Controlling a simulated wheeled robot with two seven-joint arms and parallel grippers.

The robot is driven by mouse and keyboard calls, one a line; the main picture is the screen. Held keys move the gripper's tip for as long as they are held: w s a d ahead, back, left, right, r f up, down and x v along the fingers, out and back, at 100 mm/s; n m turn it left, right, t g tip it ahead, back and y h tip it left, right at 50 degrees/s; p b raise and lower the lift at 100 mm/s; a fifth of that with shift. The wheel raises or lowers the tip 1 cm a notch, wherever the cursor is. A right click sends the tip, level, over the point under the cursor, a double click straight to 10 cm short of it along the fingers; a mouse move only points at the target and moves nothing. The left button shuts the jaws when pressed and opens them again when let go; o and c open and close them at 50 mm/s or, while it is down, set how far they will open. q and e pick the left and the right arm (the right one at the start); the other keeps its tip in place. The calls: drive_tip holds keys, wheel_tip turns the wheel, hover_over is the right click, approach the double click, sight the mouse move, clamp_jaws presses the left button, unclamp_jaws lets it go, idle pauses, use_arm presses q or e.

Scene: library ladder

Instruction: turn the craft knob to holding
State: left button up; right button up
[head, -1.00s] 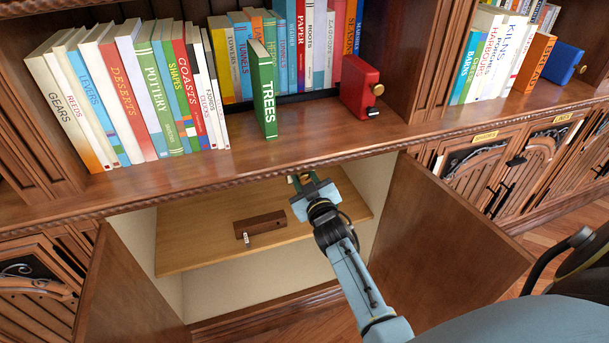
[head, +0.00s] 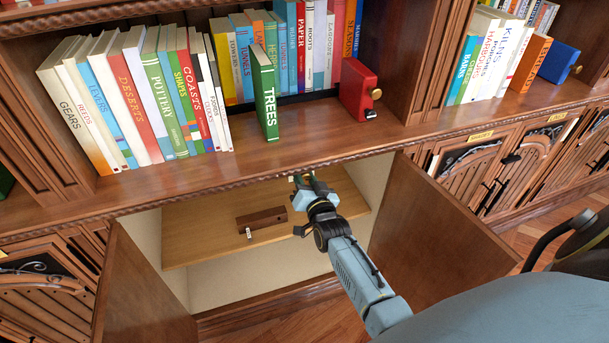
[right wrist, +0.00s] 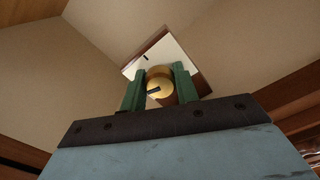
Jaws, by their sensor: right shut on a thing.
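In the right wrist view, a round brass knob (right wrist: 160,90) with a short dark mark on its face sits between the green fingers of my right gripper (right wrist: 161,74). The fingers are shut on its two sides. Behind it is a tilted pale plate (right wrist: 139,60) with a small dark mark and a brown edge. I cannot read any label on it. In the head view, my right gripper (head: 306,180) reaches into the open cupboard just under the shelf edge, and the knob is not clearly visible there. My left gripper is not in view.
Open cupboard doors stand left (head: 140,290) and right (head: 440,215) of my right arm. A dark wooden block (head: 262,219) with a small tag lies on the cupboard's inner shelf (head: 190,235). Above are rows of books, a jutting green book (head: 266,95) and a red box (head: 358,92).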

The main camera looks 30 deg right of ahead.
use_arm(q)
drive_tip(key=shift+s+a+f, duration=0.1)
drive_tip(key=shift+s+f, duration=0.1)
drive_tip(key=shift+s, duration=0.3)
use_arm(e)
drive_tip(key=shift+m, duration=0.5)
drive_tip(key=o, duration=1)
drive_tip(key=shift+c, duration=0.2)
drive_tip(key=shift+s, duration=0.1)
drive_tip(key=shift+s, duration=0.15)
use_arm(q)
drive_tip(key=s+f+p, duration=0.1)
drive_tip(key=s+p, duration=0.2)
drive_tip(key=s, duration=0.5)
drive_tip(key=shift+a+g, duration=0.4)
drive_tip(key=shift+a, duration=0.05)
use_arm(e)
drive_tip(key=v, duration=1.3)
